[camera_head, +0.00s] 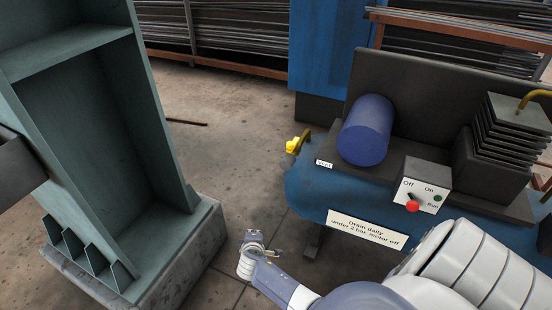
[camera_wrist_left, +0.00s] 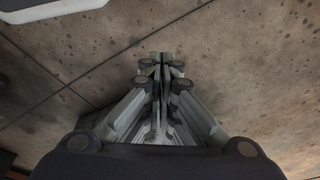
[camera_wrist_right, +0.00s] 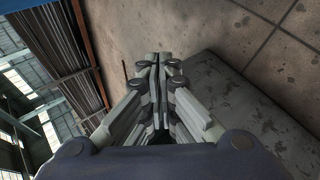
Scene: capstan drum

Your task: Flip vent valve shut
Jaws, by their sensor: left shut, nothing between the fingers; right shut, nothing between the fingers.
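The vent valve (camera_head: 293,144) shows in the head view as a small yellow piece at the end of a short brass pipe, at the left end of the blue tank. A white "Vent" label (camera_head: 324,164) sits just right of it. It is too small to tell how its lever stands. My right gripper (camera_head: 257,238) is low in the middle of the head view, below and left of the valve and apart from it. It is shut and empty, as the right wrist view (camera_wrist_right: 158,60) shows. My left gripper (camera_wrist_left: 158,60) is shut and empty over bare floor.
A green steel column (camera_head: 100,130) on a concrete block stands at left. Floor between is clear.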

